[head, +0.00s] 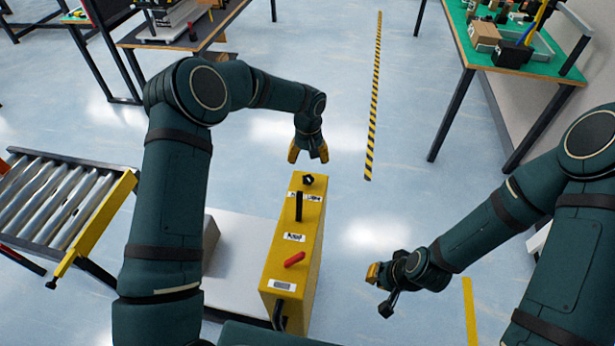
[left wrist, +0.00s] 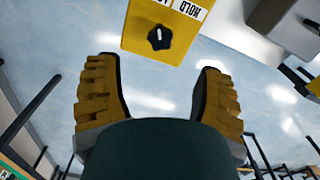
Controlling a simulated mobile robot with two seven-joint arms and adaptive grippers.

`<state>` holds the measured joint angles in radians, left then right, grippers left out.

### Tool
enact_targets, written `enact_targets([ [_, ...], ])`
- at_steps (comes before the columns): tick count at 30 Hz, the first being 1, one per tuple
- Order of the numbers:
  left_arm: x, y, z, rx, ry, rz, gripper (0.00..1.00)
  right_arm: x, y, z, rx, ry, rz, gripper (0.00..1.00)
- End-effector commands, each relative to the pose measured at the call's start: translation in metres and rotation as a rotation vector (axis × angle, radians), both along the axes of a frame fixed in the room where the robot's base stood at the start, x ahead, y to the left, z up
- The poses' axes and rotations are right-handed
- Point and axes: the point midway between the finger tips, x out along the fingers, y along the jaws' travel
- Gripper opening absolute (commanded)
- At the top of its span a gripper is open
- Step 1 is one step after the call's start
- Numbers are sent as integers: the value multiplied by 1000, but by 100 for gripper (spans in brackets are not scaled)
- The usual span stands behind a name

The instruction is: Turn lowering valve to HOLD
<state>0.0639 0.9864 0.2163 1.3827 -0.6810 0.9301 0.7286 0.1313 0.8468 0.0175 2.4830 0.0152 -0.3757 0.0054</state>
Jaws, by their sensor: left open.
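A yellow control box (head: 307,245) stands upright in the middle of the head view. On its far end is a black round knob (head: 307,180), the lowering valve. In the left wrist view the knob (left wrist: 159,38) has a white mark that stands about vertical. A white HOLD label (left wrist: 188,9) lies up and right of it; another label beside it is cut off. My left gripper (head: 308,156) is open and empty, just beyond the knob, with both fingers (left wrist: 157,95) apart from the box. My right gripper (head: 378,290) hangs to the right of the box; its opening is unclear.
A roller conveyor (head: 115,205) is at the left. A green-topped table (head: 560,75) stands at the back right. The floor beyond the box is clear.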

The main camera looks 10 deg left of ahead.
Motion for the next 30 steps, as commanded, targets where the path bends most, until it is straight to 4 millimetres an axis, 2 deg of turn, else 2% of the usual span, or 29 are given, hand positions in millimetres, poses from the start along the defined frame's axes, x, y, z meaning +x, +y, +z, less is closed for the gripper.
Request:
enact_targets([
  [1,-1,1,-12,0,4,1,69,0,0,-1,0,0,0,0],
  [6,-1,0,-45,-1,3,1,69,0,0,-2,0,0,0,0],
  [13,0,0,-79,0,1,0,69,0,0,-3,0,0,1,0],
  [19,0,1,-91,0,-1,1,69,0,0,-3,0,0,1,0],
  [28,0,1,-92,0,-1,1,70,0,0,-3,0,0,1,0],
  [30,0,1,-92,0,-1,0,46,0,0,-3,0,0,1,0],
])
